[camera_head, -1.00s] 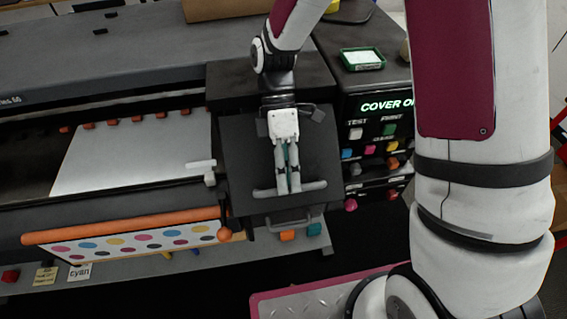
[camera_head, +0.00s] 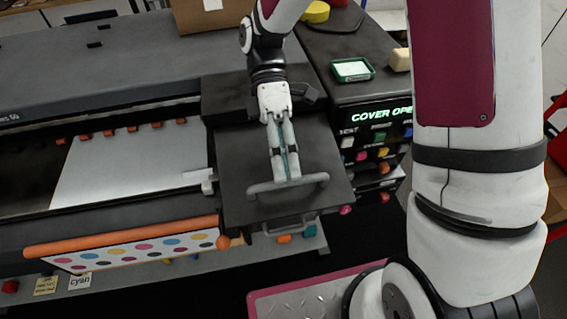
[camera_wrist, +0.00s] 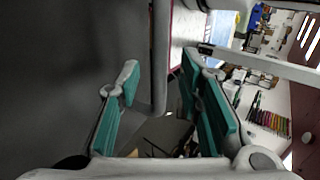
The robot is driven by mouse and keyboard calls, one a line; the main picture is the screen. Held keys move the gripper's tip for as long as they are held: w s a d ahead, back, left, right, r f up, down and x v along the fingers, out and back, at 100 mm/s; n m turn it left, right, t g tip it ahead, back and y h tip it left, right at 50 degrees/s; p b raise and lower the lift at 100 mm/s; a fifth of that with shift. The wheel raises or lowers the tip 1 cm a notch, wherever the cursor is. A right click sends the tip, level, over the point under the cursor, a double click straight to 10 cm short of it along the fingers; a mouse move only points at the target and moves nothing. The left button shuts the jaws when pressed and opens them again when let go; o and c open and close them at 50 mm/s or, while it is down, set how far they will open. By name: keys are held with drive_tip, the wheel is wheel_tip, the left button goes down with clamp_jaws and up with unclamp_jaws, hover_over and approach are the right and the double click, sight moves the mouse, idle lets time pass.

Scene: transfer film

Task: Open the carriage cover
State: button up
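The carriage cover (camera_head: 238,165) is a dark panel on the printer carriage, with a grey bar handle (camera_head: 318,179) along its front. It looks slightly raised, but its exact tilt is hard to judge. My gripper (camera_head: 287,182) reaches over the cover from behind, its fingertips at the handle's middle. In the wrist view, the handle bar (camera_wrist: 159,50) runs between my gripper's two teal-padded fingers (camera_wrist: 160,78), with visible gaps on both sides. The gripper is open. The green display (camera_head: 382,112) begins "COVER OPE"; my arm hides its right end.
Coloured buttons (camera_head: 383,152) sit below the display. A green tray (camera_head: 352,69) lies on the console top. A white sheet (camera_head: 130,165) lies on the printer bed at left, with an orange rail (camera_head: 125,237) in front. A diamond-plate platform (camera_head: 310,299) is at the bottom.

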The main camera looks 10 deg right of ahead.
drive_tip(key=v, duration=1.2)
